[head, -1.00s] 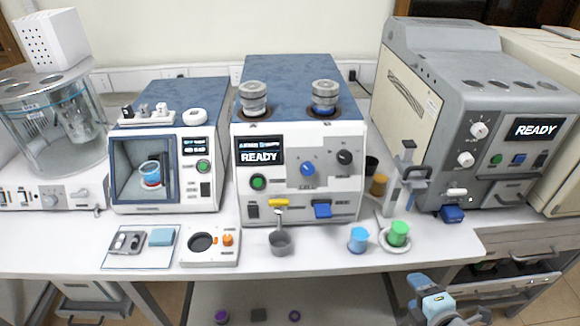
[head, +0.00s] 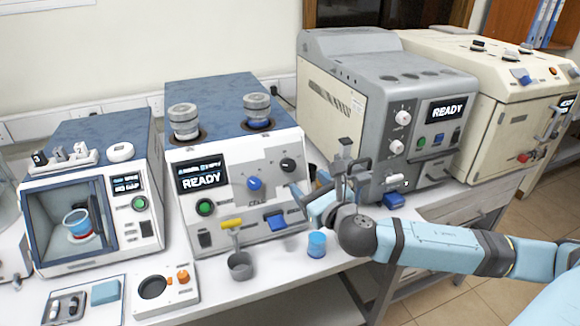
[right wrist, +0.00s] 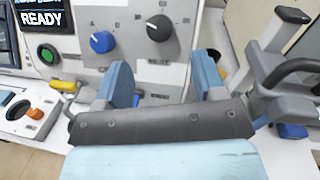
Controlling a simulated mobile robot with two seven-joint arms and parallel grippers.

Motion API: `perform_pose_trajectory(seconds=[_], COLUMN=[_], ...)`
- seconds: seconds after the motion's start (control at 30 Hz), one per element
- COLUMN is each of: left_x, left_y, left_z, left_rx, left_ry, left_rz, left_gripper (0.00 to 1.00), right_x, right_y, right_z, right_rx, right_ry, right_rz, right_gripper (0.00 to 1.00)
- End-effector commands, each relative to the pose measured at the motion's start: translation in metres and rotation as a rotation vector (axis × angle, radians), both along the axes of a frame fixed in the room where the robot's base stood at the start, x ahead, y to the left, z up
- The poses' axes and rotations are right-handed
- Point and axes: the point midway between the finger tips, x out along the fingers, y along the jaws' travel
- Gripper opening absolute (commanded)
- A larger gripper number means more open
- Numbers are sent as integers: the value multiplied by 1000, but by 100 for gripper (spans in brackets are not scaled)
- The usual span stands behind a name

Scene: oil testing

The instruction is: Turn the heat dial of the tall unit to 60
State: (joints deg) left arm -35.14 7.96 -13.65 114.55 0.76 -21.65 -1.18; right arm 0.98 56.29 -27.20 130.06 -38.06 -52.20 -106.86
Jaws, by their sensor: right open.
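The blue-topped unit (head: 215,180) has a white front with a READY screen (head: 203,176), a blue dial (head: 254,183) and a black dial (head: 288,165). In the right wrist view the blue dial (right wrist: 102,42) is at upper left and the black dial (right wrist: 158,27) at top middle. My right gripper (head: 310,198) is in front of this unit's right side. In the right wrist view its open, empty fingers (right wrist: 164,70) point at the panel, below and apart from the black dial. Dial scale marks are too small to read. My left gripper is out of view.
The grey machine (head: 385,115) with white knobs stands to the right. A grey clamp-like stand (head: 346,160) is close beside my right gripper. A blue cup (head: 317,245) and a grey cup (head: 241,265) stand in front of the unit. A small chamber unit (head: 95,190) is at left.

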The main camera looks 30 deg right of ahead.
Motion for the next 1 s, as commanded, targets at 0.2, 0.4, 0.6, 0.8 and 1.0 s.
perform_pose_trajectory(seconds=[0.2,0.4,0.6,0.8,1.0], left_x=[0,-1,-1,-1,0], left_y=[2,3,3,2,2], left_z=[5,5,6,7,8], left_rx=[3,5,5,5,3], left_ry=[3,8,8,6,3], left_rz=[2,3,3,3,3], left_gripper=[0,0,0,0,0], right_x=[46,70,78,78,78], right_y=[-4,-6,-7,-7,-7], right_z=[2,0,0,-1,-1], right_rx=[3,3,2,2,2], right_ry=[-2,1,1,1,1], right_rz=[-2,0,2,2,1], right_gripper=[64,64,64,64,20])
